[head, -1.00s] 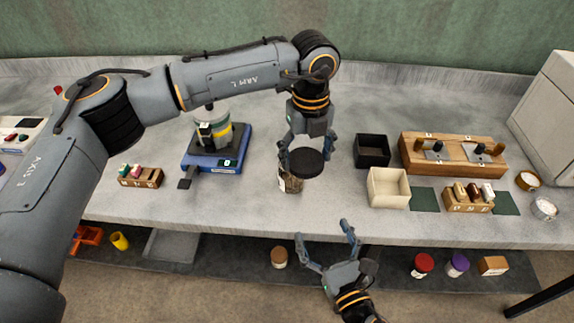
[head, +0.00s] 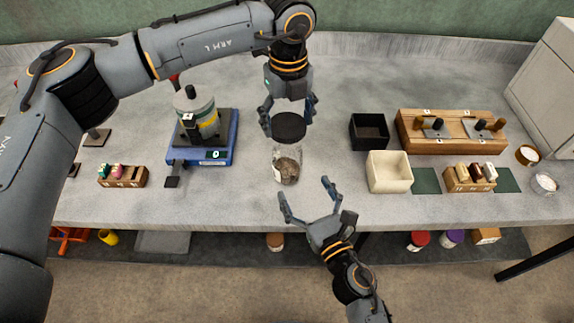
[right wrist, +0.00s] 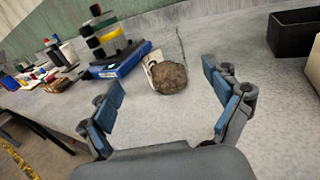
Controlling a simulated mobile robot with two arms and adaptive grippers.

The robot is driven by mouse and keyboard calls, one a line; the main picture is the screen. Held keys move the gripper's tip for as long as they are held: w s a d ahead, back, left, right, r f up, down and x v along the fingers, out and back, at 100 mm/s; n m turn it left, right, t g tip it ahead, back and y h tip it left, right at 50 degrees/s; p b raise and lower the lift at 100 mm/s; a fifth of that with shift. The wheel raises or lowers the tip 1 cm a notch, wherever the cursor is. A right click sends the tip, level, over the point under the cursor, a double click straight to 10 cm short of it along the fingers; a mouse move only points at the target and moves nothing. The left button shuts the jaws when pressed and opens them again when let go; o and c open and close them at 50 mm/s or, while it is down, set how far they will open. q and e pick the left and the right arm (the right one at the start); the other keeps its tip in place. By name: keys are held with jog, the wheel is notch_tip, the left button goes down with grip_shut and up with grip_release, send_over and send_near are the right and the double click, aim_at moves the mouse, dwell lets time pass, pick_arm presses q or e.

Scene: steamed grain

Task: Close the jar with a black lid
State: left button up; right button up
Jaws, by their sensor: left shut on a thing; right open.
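The black lid (head: 289,127) is a round disc held by my left gripper (head: 288,116), which is shut on it. The lid is up behind and above the jar in the head view. The glass jar (head: 287,165) holds brown grain and stands upright on the counter, with its mouth open. In the right wrist view the jar (right wrist: 168,76) shows between and beyond the fingers, with a white label on its side. My right gripper (head: 305,187) is open and empty, in front of the jar near the counter's front edge, not touching it.
A blue scale (head: 217,155) with a stacked device stands left of the jar. A black bin (head: 369,132) and a cream bin (head: 389,172) stand to the right. A wooden rack (head: 452,131) is further right. A small wooden block holder (head: 123,177) is at left.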

aim_at(287, 163)
jog(key=x, duration=1)
jog(key=shift+w, duration=0.15)
jog(key=shift+c, duration=0.4)
jog(key=c, duration=1.7)
pick_arm(q)
jog(key=shift+f, duration=2.5)
jog(key=shift+f, duration=0.9)
jog(key=shift+f, duration=0.5)
pick_arm(e)
grip_shut()
